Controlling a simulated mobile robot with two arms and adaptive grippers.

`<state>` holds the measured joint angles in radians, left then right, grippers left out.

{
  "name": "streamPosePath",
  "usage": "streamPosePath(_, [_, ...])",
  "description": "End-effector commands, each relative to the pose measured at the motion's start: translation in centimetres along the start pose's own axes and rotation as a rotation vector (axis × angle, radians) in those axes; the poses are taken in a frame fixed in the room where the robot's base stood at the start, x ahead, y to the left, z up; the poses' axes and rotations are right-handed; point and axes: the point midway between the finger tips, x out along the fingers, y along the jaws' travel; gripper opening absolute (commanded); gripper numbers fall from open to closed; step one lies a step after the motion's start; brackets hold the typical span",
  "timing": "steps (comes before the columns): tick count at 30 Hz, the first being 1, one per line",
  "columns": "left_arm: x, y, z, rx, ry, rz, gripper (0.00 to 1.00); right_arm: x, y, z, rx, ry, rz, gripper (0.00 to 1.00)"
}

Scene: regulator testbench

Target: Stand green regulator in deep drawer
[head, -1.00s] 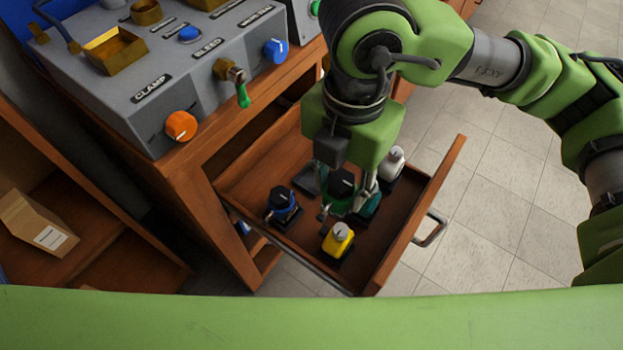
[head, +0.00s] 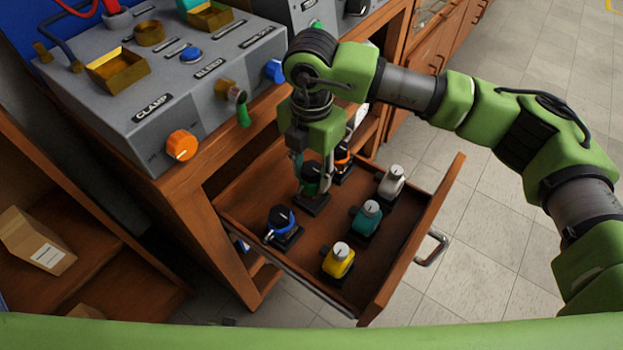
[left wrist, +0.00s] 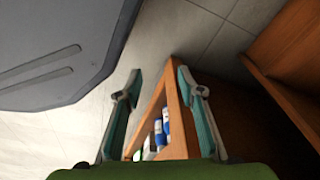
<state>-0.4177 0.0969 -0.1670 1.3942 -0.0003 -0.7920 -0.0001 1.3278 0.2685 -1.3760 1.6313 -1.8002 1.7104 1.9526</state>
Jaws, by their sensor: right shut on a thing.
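The green regulator (head: 309,183) has a black knob and a dark base. It is upright in the open deep drawer (head: 240,213), at or just above the floor; I cannot tell which. My right gripper (head: 312,180) points down and is shut on it, hiding part of it. My left gripper (left wrist: 162,100) is open and empty in the left wrist view, and is not in the head view.
In the drawer, a blue regulator (head: 282,224), yellow (head: 338,262), teal (head: 367,216) and white (head: 391,181) regulators stand around the green one. An orange one (head: 343,160) is close behind the gripper. The grey testbench (head: 200,90) stands above. A cardboard box (head: 38,242) sits on the left shelf.

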Motion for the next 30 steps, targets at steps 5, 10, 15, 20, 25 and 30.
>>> streamPosePath(5, [-0.4,0.0,-0.6,0.0,0.012,0.0,0.36,2.6,0.1,0.0,0.0,0.001,-0.001,0.0])
streamPosePath(10, [-0.5,-0.1,-0.7,-0.001,0.014,-0.001,0.36,3.1,0.1,0.1,0.0,0.0,0.003,0.0])
streamPosePath(15, [-0.3,-0.1,-0.6,-0.001,0.01,-0.001,0.36,3.1,0.1,0.1,0.0,0.0,0.002,0.0])
streamPosePath(20, [-0.4,-0.1,-0.6,-0.002,0.002,-0.001,0.36,3.3,0.1,0.1,0.0,0.0,0.002,0.0])
streamPosePath(25, [-1.0,-0.1,-1.5,-0.002,0.02,-0.002,0.36,3.4,0.1,0.1,0.0,0.0,0.0,0.53])
streamPosePath(30, [-0.9,-0.2,-1.3,-0.003,0.016,-0.002,0.36,3.4,0.1,0.1,0.001,0.0,0.0,0.53])
